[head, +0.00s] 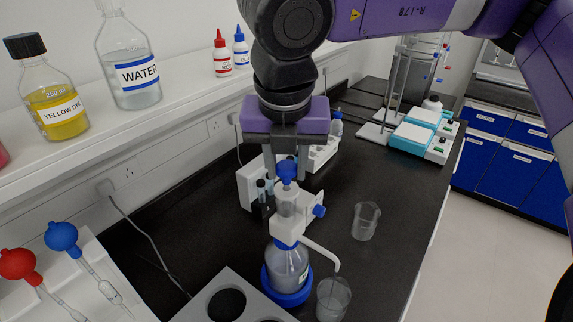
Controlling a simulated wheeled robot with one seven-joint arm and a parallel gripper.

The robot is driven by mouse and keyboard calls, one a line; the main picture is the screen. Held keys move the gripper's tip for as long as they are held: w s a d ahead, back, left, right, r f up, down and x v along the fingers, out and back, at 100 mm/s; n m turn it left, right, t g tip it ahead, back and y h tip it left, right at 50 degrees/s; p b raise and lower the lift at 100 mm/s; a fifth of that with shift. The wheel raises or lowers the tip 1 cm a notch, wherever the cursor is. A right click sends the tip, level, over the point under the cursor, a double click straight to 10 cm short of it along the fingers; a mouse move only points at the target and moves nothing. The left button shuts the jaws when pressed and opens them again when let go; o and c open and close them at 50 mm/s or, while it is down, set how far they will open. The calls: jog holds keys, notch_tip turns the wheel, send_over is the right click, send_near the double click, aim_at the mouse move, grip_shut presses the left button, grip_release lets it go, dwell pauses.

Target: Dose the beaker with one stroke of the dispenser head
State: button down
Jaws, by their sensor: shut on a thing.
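The dispenser (286,203) stands upright on a bottle (287,266) with a blue base ring. It has a white body, a blue top knob (287,171) and a white spout curving down to the right. A clear glass beaker (333,301) stands under the spout tip at the bottom of the head view; I cannot make out liquid in it. My gripper (287,168) points down from above and is shut on the dispenser head at its blue knob. The fingers partly hide the knob's sides.
A second glass beaker (366,221) stands to the right on the black bench. A grey rack (232,296) with round holes lies left of the bottle. Teal-topped devices (411,137) stand further back. Bottles line the white shelf at left. Bare bench lies along the right edge.

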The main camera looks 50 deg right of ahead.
jog(key=shift+f+b, duration=0.7)
jog(key=shift+b, duration=0.2)
jog(key=c, duration=0.9)
grip_release()
jog(key=shift+c, duration=0.2)
jog(key=shift+r, duration=0.1)
